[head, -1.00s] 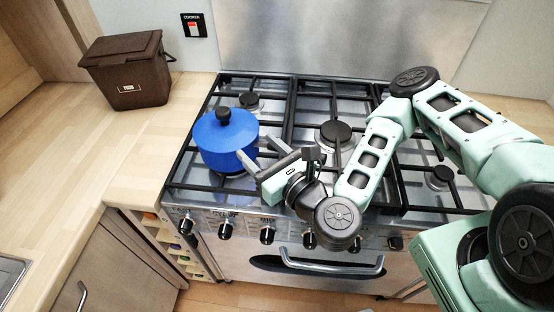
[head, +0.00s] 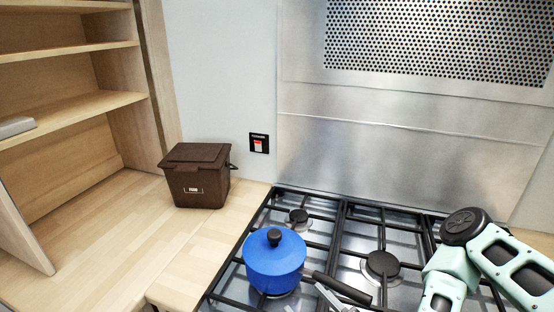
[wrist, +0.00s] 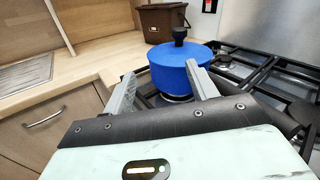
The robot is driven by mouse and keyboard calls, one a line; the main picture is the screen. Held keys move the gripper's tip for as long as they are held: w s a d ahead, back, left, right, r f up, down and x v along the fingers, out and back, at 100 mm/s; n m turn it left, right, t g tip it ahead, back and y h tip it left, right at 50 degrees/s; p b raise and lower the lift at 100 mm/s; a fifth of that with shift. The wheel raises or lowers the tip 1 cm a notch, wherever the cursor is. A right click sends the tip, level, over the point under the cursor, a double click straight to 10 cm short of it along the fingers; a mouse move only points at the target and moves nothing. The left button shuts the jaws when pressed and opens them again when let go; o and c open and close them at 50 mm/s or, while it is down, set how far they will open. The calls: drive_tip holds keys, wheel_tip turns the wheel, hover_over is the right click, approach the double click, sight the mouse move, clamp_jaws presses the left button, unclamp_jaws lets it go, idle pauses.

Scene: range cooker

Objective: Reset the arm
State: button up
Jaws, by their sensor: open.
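My gripper (wrist: 161,74) is open in the wrist view, its two grey fingers spread and pointing at the blue pot (wrist: 178,66). Nothing is held between them. The pot, with a blue lid and black knob, stands upright on the left side of the hob. In the head view the pot (head: 273,262) is left of my gripper, which is partly cut off by the bottom edge. My arm reaches in from the right over the hob. I cannot tell whether a fingertip touches the pot.
A brown food bin (head: 197,176) stands on the wooden counter (head: 110,235) left of the hob (head: 341,240). A red-switched cooker socket (head: 259,144) is on the wall. Wooden shelves (head: 75,55) rise at the left. The counter is mostly clear.

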drive_tip(key=s+a+f+n+g+b, duration=0.25)
drive_tip(key=n+g, duration=0.45)
drive_tip(key=n, duration=0.5)
drive_tip(key=s+a+f+n+g+b, duration=0.1)
drive_tip(key=f+n+g, duration=0.4)
drive_tip(key=n, duration=0.7)
drive_tip(key=s+d+r+n+g+h+b, duration=0.1)
drive_tip(key=s+d+r+n+h+b, duration=0.1)
drive_tip(key=s+d+r+n+h, duration=0.2)
drive_tip(key=s+d+r+n+g+h+b, duration=0.2)
drive_tip(key=s+d+r+n+h, duration=0.2)
drive_tip(key=r, duration=0.7)
drive_tip(key=d+n+h, duration=0.1)
drive_tip(key=d+n, duration=0.1)
drive_tip(key=n, duration=0.1)
drive_tip(key=shift+s+d, duration=0.3)
drive_tip(key=shift+s, duration=0.05)
